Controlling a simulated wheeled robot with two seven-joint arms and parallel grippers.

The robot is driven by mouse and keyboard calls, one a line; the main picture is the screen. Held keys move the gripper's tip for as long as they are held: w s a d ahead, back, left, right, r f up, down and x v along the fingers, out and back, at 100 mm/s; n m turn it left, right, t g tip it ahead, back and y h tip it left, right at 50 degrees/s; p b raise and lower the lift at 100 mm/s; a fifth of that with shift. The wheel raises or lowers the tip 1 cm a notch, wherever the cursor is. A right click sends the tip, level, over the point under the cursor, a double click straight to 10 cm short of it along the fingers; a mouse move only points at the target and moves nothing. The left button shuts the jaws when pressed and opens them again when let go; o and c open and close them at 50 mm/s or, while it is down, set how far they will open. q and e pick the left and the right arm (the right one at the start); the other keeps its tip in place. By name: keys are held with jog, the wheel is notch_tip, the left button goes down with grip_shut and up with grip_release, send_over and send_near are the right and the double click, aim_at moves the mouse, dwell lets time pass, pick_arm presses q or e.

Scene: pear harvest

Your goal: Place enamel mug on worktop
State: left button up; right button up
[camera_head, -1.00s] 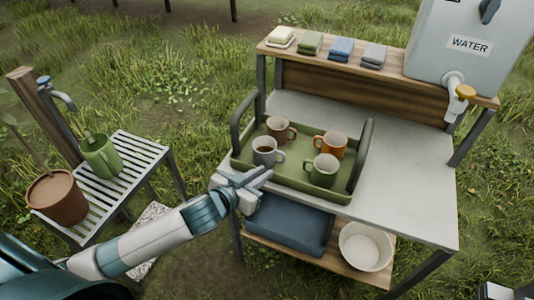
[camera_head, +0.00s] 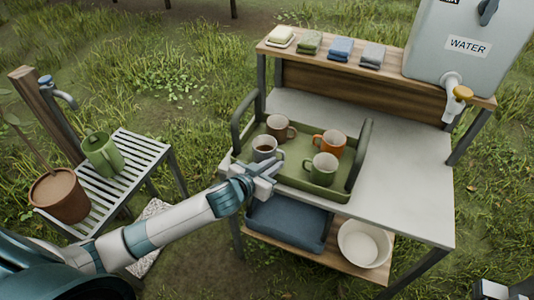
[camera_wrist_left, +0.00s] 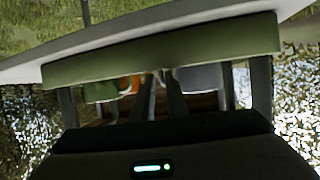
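The grey-white enamel mug (camera_head: 264,149) with dark contents stands upright in the near left part of the green tray (camera_head: 310,188), its handle toward the right. The tray stands on the worktop (camera_head: 400,190). My left gripper (camera_head: 272,172) is at the tray's near left edge, just in front of this mug, with its fingers apart and nothing between them. In the left wrist view, the fingers (camera_wrist_left: 160,80) point at the tray wall (camera_wrist_left: 160,62), with a grey mug (camera_wrist_left: 200,77) partly hidden behind it. Part of my right arm's end (camera_head: 503,290) shows at the lower right corner.
The worktop right of the tray is bare. A water container (camera_head: 465,50) and folded cloths (camera_head: 341,48) stand on the back shelf. A white basin (camera_head: 363,244) sits below.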

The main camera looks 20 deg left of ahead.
aim_at(283, 158)
pick_arm(q)
jog(key=x, duration=0.1)
jog(key=p+x, duration=0.1)
jog(key=x, duration=0.1)
jog(key=shift+r, duration=0.3)
jog(key=shift+x, duration=0.8)
jog(key=shift+f, duration=0.1)
pick_arm(e)
jog(key=shift+s+d+r, duration=0.15)
jog(key=shift+d+r, duration=0.4)
jog(key=shift+r, duration=0.25)
pick_arm(q)
jog(key=c, duration=0.3)
grip_shut()
pick_arm(e)
jog(key=shift+a, duration=0.15)
jog(key=shift+a, duration=0.2)
